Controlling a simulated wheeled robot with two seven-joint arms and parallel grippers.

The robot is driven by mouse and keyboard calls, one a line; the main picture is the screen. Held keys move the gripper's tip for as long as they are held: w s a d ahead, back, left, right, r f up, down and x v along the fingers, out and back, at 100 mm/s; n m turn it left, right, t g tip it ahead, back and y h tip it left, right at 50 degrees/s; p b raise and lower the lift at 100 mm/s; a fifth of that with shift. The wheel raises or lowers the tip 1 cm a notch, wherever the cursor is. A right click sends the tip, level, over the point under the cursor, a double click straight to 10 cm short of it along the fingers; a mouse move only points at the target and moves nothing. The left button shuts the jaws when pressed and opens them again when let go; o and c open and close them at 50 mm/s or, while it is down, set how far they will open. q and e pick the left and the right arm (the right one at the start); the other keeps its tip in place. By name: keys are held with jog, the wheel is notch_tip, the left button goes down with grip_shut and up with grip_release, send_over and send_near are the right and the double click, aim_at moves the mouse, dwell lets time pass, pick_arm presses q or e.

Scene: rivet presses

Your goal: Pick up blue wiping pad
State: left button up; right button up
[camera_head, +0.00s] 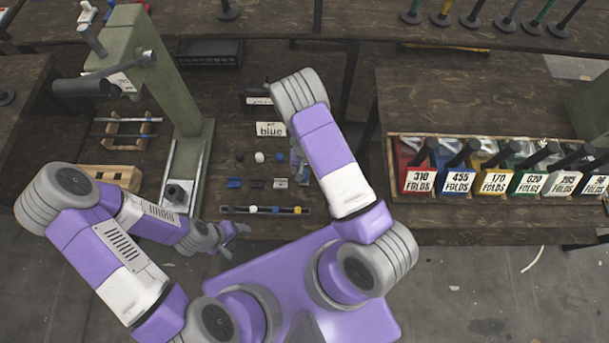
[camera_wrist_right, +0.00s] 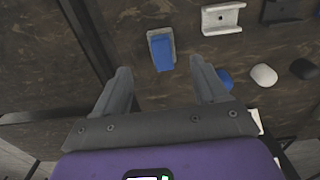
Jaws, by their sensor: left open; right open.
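A small blue pad (camera_wrist_right: 162,52) with a pale grey edge lies on the dark wooden bench. In the right wrist view it is ahead of my right gripper (camera_wrist_right: 163,82), between the lines of its two fingers and apart from them. In the head view a bit of blue (camera_head: 304,173) shows beside my right gripper, partly covered by the arm. My right gripper is open and empty above the bench. My left gripper (camera_head: 238,236) is open and empty near the bench's front edge.
Blue, white and black knobs and brackets (camera_wrist_right: 222,18) lie beside the pad. A rod with coloured rings (camera_head: 265,210) lies in front. A green press (camera_head: 150,70) stands left; labelled bins (camera_head: 490,182) stand right.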

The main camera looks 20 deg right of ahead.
jog(key=f, duration=0.2)
jog(key=f+b, duration=0.1)
jog(key=f, duration=0.2)
jog(key=f+b, duration=0.1)
jog(key=f, duration=0.1)
jog(key=shift+w+f, duration=0.2)
jog(key=shift+w, duration=0.05)
